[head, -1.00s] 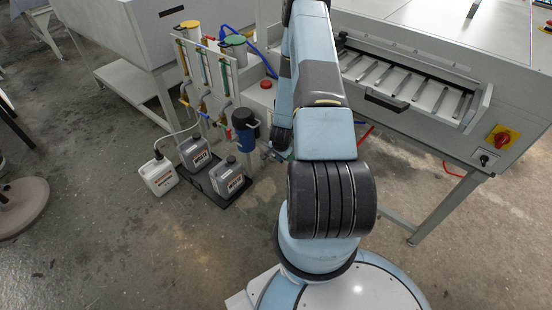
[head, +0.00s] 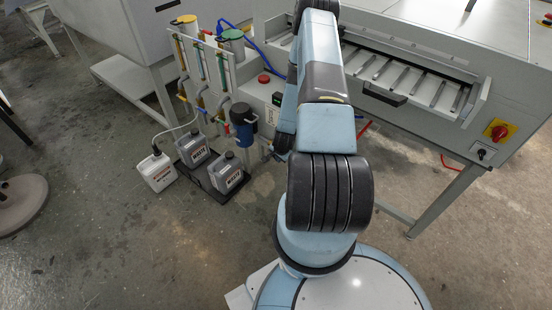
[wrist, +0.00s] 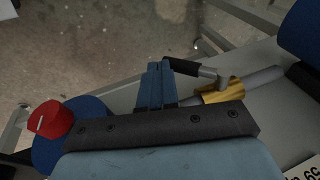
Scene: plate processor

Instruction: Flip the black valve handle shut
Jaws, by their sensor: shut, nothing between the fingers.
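In the wrist view the black valve handle (wrist: 187,67) sticks out to the left on a metal stem from a brass valve body (wrist: 222,92) on a grey pipe. My gripper (wrist: 155,68) is shut and empty, its two blue fingers side by side. Its fingertips are right at the free left end of the handle and overlap it in the picture. I cannot tell whether they touch it. In the head view my arm hides the gripper, and I cannot make out the handle there.
In the wrist view a red knob (wrist: 50,119) is left of my gripper and a blue cylinder (wrist: 300,38) is at upper right. In the head view a panel with tubes (head: 207,75), a blue filter (head: 243,128) and waste bottles (head: 228,172) stand left of my arm.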

